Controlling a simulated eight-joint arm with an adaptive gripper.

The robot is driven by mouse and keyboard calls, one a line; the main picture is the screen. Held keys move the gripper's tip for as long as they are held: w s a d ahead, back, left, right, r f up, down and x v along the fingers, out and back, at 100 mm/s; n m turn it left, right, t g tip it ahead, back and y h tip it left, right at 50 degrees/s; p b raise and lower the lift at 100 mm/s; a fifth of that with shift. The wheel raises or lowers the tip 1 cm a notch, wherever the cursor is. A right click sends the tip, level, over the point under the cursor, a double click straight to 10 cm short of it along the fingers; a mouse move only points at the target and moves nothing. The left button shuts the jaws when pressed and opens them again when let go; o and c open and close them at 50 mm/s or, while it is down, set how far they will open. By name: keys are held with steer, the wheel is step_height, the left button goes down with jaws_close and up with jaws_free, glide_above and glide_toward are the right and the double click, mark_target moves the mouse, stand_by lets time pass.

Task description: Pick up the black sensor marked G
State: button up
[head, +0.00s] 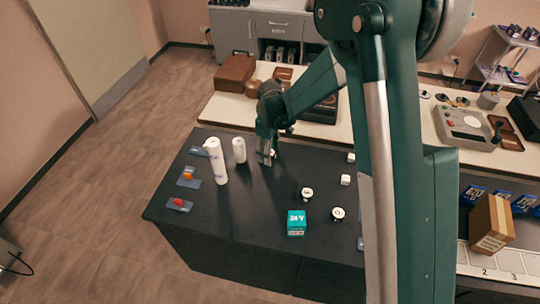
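Small round black-and-white pieces stand on the dark table (255,235). One (306,194) is right of the table's middle and another (338,213) is nearer its right side. Their marks are too small to read, so I cannot tell which is the black sensor marked G. My gripper (266,158) points down close to the tabletop near the back edge. A small whitish piece (274,152) shows right beside its fingers, mostly hidden. I cannot tell whether the fingers are open or shut on it.
Two white cylinders (215,162) (239,150) stand left of my gripper. A teal box (296,222) marked 20 V sits at the front. Blue pads with orange (187,174) and red (179,202) pieces line the left side. My arm hides part of the right side.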

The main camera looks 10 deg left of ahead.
steer(key=c, duration=1)
steer(key=shift+r, duration=0.15)
steer(key=shift+r+p, duration=0.6)
steer(key=shift+r, duration=4.25)
